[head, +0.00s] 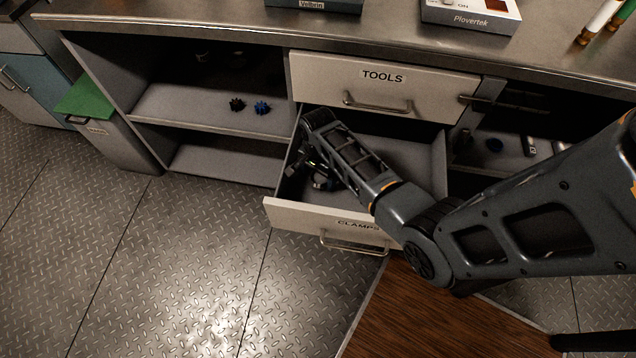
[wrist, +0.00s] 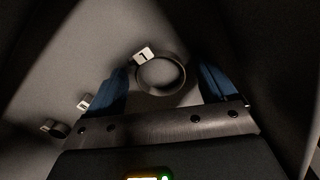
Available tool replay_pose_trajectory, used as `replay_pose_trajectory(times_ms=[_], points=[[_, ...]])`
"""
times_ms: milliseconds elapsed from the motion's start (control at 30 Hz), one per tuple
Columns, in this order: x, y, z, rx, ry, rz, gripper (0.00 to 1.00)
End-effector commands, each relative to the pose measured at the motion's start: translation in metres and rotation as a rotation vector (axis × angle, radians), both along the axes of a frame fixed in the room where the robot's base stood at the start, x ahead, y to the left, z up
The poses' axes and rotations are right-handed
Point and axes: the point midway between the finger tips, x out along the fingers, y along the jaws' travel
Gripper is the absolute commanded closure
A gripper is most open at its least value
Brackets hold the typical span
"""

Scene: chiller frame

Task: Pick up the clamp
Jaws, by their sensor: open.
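The clamp (wrist: 183,77) is a dark metal ring with a white numbered tag, lying on the grey drawer floor in the wrist view. It appears between the two blue fingers of my gripper (wrist: 163,80), which are apart with nothing held. I cannot tell how far above the ring the fingertips are. In the head view my gripper (head: 317,174) is down inside the open drawer labelled CLAMPS (head: 345,222), near its left side. My arm hides part of the drawer's inside, and the ring is not distinguishable there.
Two smaller tagged pieces, one (wrist: 86,102) and another (wrist: 56,128), lie left of the fingers. The drawer's side wall (head: 291,165) is close to my gripper. The TOOLS drawer (head: 383,88) above is shut. The drawer's right part looks clear.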

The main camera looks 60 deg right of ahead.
Motion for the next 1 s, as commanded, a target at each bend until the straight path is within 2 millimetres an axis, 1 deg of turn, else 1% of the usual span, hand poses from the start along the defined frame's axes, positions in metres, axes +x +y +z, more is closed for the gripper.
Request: replay_pose_trajectory(times_ms=[200,233,833,1000], points=[[0.0003,0.0,-0.0007,0.0,-0.001,0.001,0.15],[0.0003,0.0001,-0.0007,0.0,-0.001,0.001,0.17],[0.0003,0.0001,-0.0005,0.0,-0.001,0.001,0.74],[0.0003,0.0001,-0.0004,-0.001,-0.001,0.001,0.74]])
